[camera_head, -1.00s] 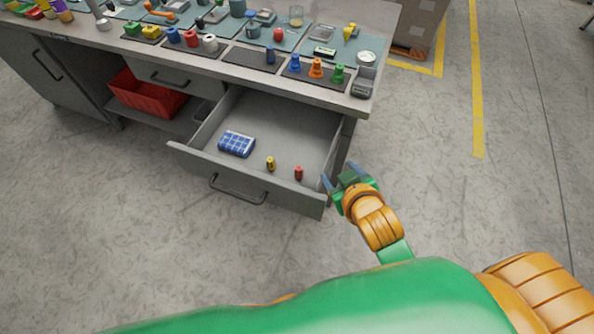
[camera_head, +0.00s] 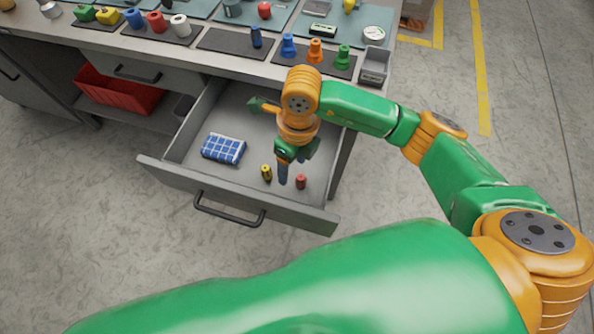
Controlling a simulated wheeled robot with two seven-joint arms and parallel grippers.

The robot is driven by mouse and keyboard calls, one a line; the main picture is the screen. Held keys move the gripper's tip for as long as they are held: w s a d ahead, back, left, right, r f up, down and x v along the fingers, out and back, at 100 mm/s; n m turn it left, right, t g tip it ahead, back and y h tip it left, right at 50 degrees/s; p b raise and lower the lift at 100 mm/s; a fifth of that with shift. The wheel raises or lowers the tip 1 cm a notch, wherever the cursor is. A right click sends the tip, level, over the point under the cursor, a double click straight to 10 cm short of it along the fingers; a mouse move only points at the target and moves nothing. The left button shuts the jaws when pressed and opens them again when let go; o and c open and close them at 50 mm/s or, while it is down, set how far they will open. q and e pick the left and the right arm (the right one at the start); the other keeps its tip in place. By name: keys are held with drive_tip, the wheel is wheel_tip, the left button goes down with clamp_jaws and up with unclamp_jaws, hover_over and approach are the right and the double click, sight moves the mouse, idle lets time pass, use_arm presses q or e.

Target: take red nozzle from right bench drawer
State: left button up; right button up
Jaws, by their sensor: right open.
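The right bench drawer (camera_head: 212,179) is pulled open below the bench top. A small red nozzle (camera_head: 301,182) stands on the drawer floor near its front right. A yellow nozzle (camera_head: 266,173) stands to its left. My right gripper (camera_head: 286,176) points down over the drawer, between the two and closer to the red nozzle. It is open and empty, and its fingers partly overlap each other in this view. I cannot tell whether it touches the red nozzle. My left gripper is not in view.
A blue checked cloth or pack (camera_head: 224,148) lies in the drawer at left. The bench top (camera_head: 222,64) above holds dark mats with coloured parts and a grey box (camera_head: 374,66). A red bin (camera_head: 117,93) sits on the shelf at left. Floor in front is clear.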

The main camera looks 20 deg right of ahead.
sight(301, 177)
drive_tip(key=f, duration=0.1)
drive_tip(key=d, duration=0.1)
drive_tip(key=f, duration=0.1)
drive_tip(key=shift+w+d+f+h, duration=0.15)
drive_tip(key=shift+d+f+h, duration=0.1)
drive_tip(key=shift+f+h, duration=0.15)
drive_tip(key=shift+d, duration=0.15)
drive_tip(key=f, duration=0.3)
drive_tip(key=f+p, duration=0.1)
drive_tip(key=f, duration=0.2)
drive_tip(key=shift+w+d+f, duration=0.2)
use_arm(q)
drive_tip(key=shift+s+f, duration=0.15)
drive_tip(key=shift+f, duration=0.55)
use_arm(e)
clamp_jaws()
